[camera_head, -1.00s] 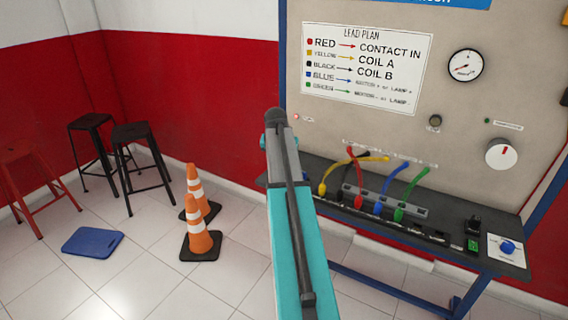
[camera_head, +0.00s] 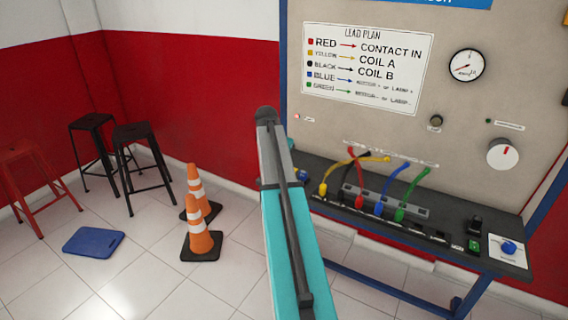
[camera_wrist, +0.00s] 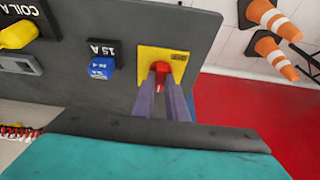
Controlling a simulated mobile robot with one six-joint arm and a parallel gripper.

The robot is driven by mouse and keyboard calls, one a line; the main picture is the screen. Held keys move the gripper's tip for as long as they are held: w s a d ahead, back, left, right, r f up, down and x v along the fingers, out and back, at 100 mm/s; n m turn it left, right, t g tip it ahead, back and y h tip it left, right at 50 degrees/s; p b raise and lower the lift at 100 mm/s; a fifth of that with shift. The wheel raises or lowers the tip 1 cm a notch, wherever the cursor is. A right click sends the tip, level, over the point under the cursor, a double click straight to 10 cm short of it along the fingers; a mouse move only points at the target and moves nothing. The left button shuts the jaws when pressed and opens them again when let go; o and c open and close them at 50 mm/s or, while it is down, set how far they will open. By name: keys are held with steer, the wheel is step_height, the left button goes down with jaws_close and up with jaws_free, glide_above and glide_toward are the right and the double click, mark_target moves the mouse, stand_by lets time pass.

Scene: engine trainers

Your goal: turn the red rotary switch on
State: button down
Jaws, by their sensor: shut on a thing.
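In the wrist view the red rotary switch (camera_wrist: 162,67) sits on a yellow plate (camera_wrist: 149,54) near the edge of the dark grey panel shelf (camera_wrist: 120,25). My gripper (camera_wrist: 164,84) reaches it with two purple-grey fingers, one on each side. The fingers are shut on the switch's red handle, and part of the red shows between them. The small label on the plate is too small to read. In the head view my arm covers the area where the switch is, and neither the switch nor my gripper shows there.
A blue 15 A part (camera_wrist: 101,68) and a yellow plug (camera_wrist: 18,35) stand beside the switch. The trainer board has coloured leads (camera_head: 362,180), a gauge (camera_head: 466,65) and a white dial (camera_head: 502,154). Cones (camera_head: 201,240), stools (camera_head: 92,122) and a blue mat (camera_head: 93,242) stand left.

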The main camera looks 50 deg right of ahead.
steer(key=shift+w+a, duration=0.15)
steer(key=shift+w, duration=0.05)
steer(key=c, duration=1.8)
jaws_free()
steer(key=shift+o, duration=0.2)
steer(key=shift+s, duration=0.1)
steer(key=b+v, duration=0.2)
steer(key=v, duration=1.1)
steer(key=shift+r, duration=0.4)
